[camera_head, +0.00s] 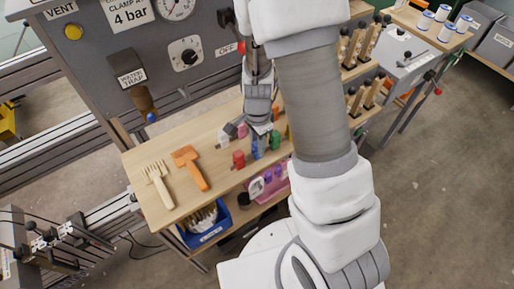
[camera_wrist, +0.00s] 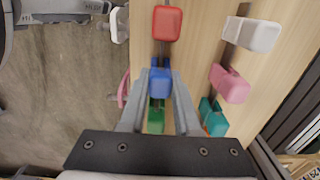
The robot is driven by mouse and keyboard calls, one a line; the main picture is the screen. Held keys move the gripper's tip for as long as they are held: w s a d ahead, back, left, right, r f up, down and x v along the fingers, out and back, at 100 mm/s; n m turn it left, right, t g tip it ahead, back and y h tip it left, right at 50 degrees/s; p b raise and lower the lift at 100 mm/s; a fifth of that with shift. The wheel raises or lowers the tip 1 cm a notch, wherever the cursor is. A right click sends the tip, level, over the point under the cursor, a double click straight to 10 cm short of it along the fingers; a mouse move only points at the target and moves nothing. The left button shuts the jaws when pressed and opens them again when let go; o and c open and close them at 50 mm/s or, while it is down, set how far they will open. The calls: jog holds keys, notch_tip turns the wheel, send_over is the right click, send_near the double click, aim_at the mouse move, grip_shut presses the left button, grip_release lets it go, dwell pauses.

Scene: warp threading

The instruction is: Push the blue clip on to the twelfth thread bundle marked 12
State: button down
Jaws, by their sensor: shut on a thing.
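My gripper (camera_head: 260,134) points down over the wooden bench. Its two grey fingers (camera_wrist: 158,88) are shut on the blue clip (camera_wrist: 159,83), one finger on each side. The blue clip (camera_head: 256,151) also shows below the fingers in the head view, among the other clips. I cannot tell whether it touches the bench or is slightly lifted. No thread bundle marked 12 can be made out in either view.
Red (camera_wrist: 167,23), white (camera_wrist: 252,34), pink (camera_wrist: 230,83), teal (camera_wrist: 213,118) and green (camera_wrist: 156,117) clips stand close around the gripper. A wooden comb (camera_head: 157,183) and an orange tool (camera_head: 190,166) lie at left. A blue bin (camera_head: 209,235) sits below the bench top.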

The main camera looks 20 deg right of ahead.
jog(key=shift+r+p, duration=2.85)
jog(key=shift+r, duration=0.2)
